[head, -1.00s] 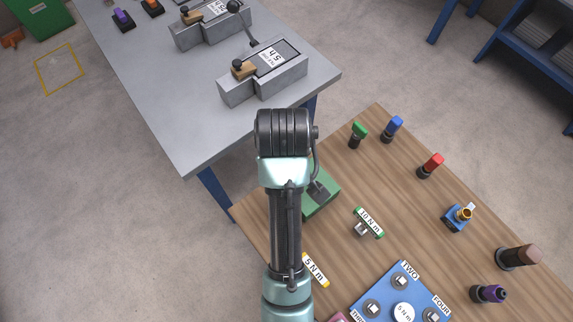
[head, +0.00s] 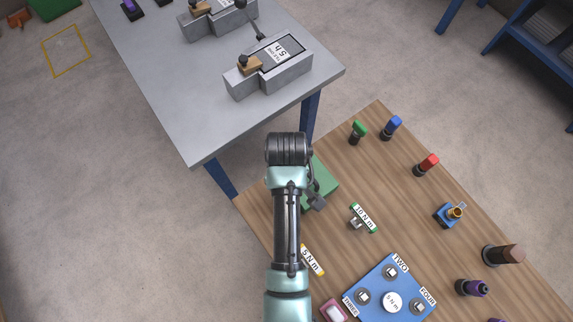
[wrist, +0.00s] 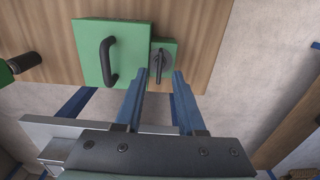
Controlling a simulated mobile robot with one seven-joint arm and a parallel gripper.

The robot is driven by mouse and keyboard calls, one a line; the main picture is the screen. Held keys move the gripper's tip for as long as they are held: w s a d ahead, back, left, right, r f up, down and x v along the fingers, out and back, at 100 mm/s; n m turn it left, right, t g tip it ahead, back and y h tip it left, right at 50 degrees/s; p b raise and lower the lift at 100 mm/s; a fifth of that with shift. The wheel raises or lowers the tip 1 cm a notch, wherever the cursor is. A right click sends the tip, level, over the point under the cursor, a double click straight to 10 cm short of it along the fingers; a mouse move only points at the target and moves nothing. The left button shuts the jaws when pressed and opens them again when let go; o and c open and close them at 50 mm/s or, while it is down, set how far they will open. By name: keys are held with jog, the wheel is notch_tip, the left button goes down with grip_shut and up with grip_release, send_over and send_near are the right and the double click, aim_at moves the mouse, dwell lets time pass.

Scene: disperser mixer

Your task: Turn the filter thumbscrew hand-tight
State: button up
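In the wrist view a small green block (wrist: 153,45) carries a grey round disc with a dark upright bar (wrist: 161,66), which looks like the thumbscrew. It sits just right of a larger green panel (wrist: 90,45) with a black handle (wrist: 108,62). My gripper (wrist: 159,74) is open, its two blue fingers pointing toward the small block. The fingertips appear on either side of the bar's lower part; I cannot tell the depth gap or any contact. In the head view the green unit (head: 322,180) is partly hidden behind my arm.
The wooden table (head: 405,180) holds a green-labelled 10 N m tool (head: 363,217), a blue plate (head: 375,290), a blue block with a brass part (head: 449,215) and several coloured-handled tools. A grey bench (head: 190,100) with clamp-like metal blocks stands beyond. Floor shows between them.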

jog(key=shift+f, duration=1.55)
grip_shut()
